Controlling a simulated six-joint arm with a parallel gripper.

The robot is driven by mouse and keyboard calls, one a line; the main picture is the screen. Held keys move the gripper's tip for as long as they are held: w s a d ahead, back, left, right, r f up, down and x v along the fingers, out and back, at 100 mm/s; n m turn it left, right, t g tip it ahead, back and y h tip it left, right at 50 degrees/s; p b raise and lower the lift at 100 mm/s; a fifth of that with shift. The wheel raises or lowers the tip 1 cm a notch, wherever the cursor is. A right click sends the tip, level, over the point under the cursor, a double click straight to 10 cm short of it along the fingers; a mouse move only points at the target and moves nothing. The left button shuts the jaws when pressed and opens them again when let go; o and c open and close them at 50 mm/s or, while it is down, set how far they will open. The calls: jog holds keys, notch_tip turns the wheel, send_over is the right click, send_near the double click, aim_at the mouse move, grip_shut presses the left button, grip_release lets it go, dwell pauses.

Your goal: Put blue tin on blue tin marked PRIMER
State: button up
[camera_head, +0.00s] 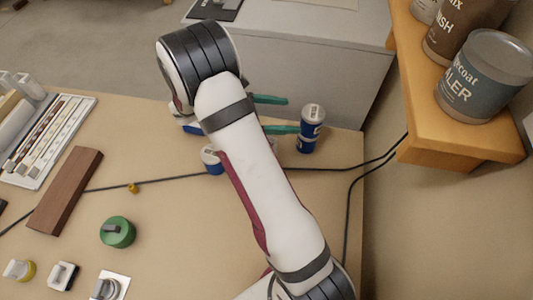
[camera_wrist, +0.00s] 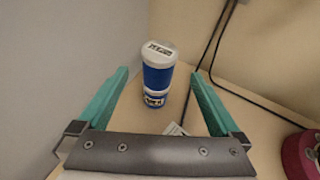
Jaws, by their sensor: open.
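Two blue tins stand stacked near the back right of the bench. The upper blue tin (camera_head: 312,115) has a pale lid with dark lettering; it also shows in the wrist view (camera_wrist: 158,74). The lower blue tin (camera_head: 306,145) has a white-lettered label, too small to read surely; in the wrist view (camera_wrist: 154,100) it sits directly under the upper one. The stack looks upright. My gripper (camera_head: 284,115) is open and empty, its green fingers left of the stack in the head view. In the wrist view the stack appears between the fingers (camera_wrist: 160,76), with gaps on both sides.
Another blue-and-white container (camera_head: 212,160) is partly hidden behind my arm. A wooden shelf (camera_head: 460,135) with several tins juts out at right. Black cables (camera_head: 345,167) cross the bench. A green round object (camera_head: 117,232), brown block (camera_head: 65,190) and keyboard (camera_head: 50,140) lie left.

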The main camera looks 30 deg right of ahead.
jog(key=s+a+r+m+t+y, duration=0.2)
jog(key=s+a+r+m+y, duration=0.1)
jog(key=s+a+m+y, duration=0.4)
jog(key=s+a+r+m+t+y, duration=0.2)
jog(key=s+a+r+m+y, duration=0.2)
jog(key=s+a+m+y, duration=0.3)
jog(key=s+a+m, duration=0.5)
jog(key=s+a, duration=0.1)
jog(key=a, duration=0.3)
jog(key=shift+s+r+m+y, duration=0.15)
jog(key=shift+r+m+y, duration=0.15)
jog(key=shift+m, duration=0.1)
